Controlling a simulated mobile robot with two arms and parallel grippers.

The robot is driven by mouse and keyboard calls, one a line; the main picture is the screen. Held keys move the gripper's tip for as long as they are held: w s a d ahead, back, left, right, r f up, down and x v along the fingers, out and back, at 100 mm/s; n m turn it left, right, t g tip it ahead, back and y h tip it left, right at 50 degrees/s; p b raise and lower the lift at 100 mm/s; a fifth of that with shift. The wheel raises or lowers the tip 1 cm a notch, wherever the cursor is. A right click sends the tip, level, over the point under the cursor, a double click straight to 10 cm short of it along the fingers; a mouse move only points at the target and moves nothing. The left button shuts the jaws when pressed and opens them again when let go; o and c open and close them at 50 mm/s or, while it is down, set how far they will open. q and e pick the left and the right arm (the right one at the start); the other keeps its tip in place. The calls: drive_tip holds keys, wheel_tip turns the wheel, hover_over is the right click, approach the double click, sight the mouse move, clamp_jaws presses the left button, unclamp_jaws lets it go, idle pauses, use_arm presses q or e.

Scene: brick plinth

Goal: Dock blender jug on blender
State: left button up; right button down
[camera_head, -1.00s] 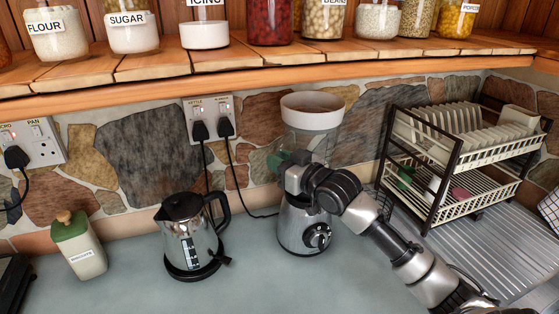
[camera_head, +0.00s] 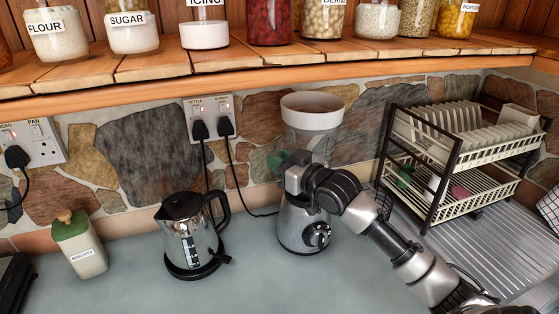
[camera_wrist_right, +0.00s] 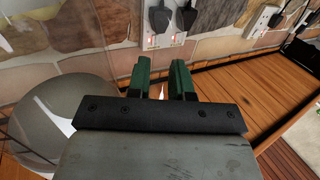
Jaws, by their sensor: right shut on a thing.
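My right gripper (camera_head: 282,160), with green fingers, is at the jug's lower left side and is shut on the jug. My wrist hides the place where jug and base meet, so I cannot tell whether they touch. In the right wrist view the green fingers (camera_wrist_right: 161,82) show close together, with a grey rounded shape at the left. My left gripper is not in view.
A steel kettle (camera_head: 189,236) stands left of the base, and a biscuit jar (camera_head: 79,246) farther left. A dish rack (camera_head: 466,148) stands at the right. A shelf (camera_head: 270,66) with jars runs above. The front counter is clear.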

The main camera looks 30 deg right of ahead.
drive_tip(key=shift+f+b, duration=0.3)
drive_tip(key=c, duration=1.3)
unclamp_jaws()
drive_tip(key=shift+s, duration=0.1)
drive_tip(key=shift+a+f, duration=0.1)
drive_tip(key=shift+f, duration=0.25)
drive_tip(key=shift+p+v, duration=0.55)
drive_tip(key=shift+v, duration=5)
drive_tip(key=shift+r, duration=0.1)
